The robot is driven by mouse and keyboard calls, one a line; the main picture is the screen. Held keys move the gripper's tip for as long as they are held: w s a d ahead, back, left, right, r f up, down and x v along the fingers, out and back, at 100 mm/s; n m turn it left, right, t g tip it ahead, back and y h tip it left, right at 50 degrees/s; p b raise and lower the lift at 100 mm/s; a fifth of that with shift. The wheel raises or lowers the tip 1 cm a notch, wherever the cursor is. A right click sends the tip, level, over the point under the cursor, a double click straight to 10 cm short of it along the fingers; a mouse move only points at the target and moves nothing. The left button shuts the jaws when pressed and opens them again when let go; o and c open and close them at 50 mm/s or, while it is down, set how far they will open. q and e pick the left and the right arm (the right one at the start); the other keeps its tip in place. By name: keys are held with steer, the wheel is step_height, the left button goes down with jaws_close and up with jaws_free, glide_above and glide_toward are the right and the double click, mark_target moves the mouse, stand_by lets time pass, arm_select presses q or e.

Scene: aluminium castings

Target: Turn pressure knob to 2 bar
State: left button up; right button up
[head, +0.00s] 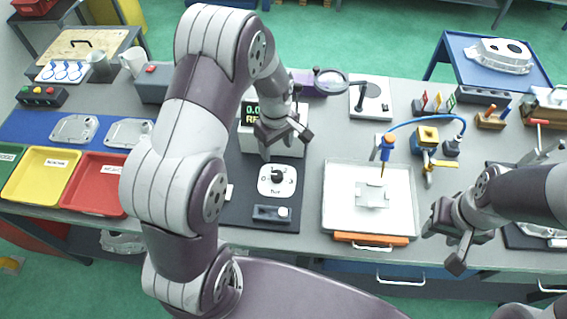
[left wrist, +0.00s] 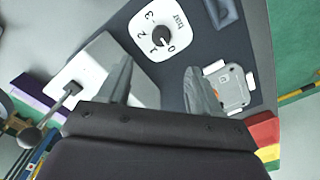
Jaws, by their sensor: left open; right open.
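The pressure knob (head: 277,175) is a small black knob on a white dial plate (head: 277,188), on a dark mat in front of the display box. In the left wrist view the knob (left wrist: 160,37) sits amid the numbers 0 to 3. Its pale mark appears to face the 0 side, though it is small. My left gripper (head: 285,134) is open above and behind the knob, apart from it. In the left wrist view its two fingers (left wrist: 158,88) are empty, with the dial beyond them. My right gripper (head: 452,246) is open and empty at the front right.
The display box (head: 290,146) stands behind the dial, its green digits partly covered by my left arm. A grey block (head: 272,213) lies in front of the dial. A grey casting (left wrist: 232,90) lies beside it. A white tray (head: 335,222) stands to the right.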

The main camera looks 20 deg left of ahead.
mark_target(277, 174)
arm_select(q)
step_height(277, 174, down, 11)
steer(key=shift+p, duration=1.25)
steer(key=shift+s+a+f, duration=0.1)
steer(key=shift+s+f, duration=0.15)
steer(key=shift+f, duration=0.4)
steer(key=shift+w, duration=0.2)
steer(key=c, duration=1.1)
arm_select(e)
step_height(277, 174, up, 3)
steer(key=shift+f, duration=0.15)
